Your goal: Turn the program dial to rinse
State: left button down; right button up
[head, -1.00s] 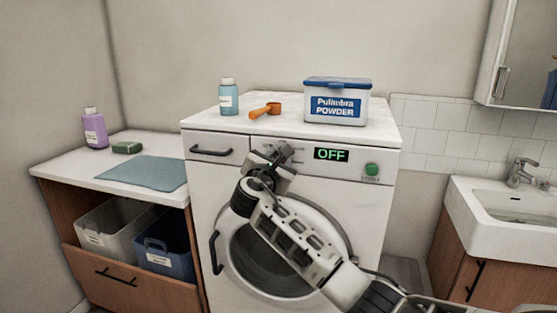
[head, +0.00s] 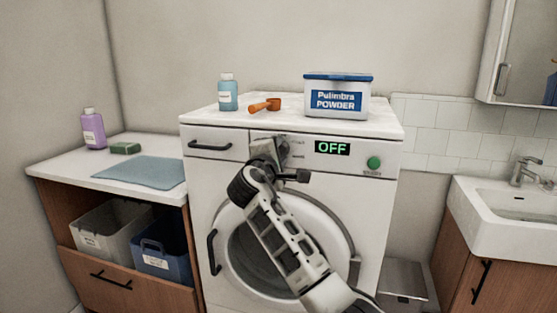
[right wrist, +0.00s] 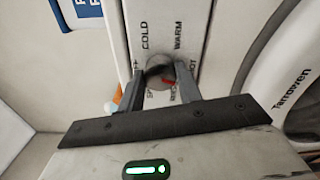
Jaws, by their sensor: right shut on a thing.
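The white washing machine (head: 340,180) stands in front of me, and its lit display (head: 332,148) reads OFF. My right gripper (head: 272,150) is at the control panel left of the display and hides the dial in the head view. In the right wrist view the round grey dial (right wrist: 157,77) sits between the two fingers of this gripper (right wrist: 166,80), which are shut on it. A red mark shows on the dial's lower right. Printed words COLD, WARM and partly HOT stand around it; other labels are covered or unreadable. My left gripper is out of view.
A powder box (head: 337,97), an orange scoop (head: 265,105) and a blue bottle (head: 228,93) stand on the machine's top. A green button (head: 374,163) is right of the display. The round door (head: 275,262) is below my right arm. A sink (head: 515,212) is at right.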

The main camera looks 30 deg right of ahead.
pick_arm(q)
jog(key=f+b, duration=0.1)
jog(key=b, duration=0.1)
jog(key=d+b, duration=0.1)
jog(key=b, duration=0.1)
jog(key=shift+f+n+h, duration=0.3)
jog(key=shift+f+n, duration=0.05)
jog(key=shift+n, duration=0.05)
pick_arm(e)
jog(key=m, duration=0.7)
jog(key=shift+f, duration=0.1)
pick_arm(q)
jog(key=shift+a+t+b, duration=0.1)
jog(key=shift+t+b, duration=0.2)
pick_arm(e)
jog(key=shift+m, duration=0.4)
jog(key=o, duration=1)
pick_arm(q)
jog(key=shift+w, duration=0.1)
pick_arm(e)
jog(key=shift+s+a, duration=0.1)
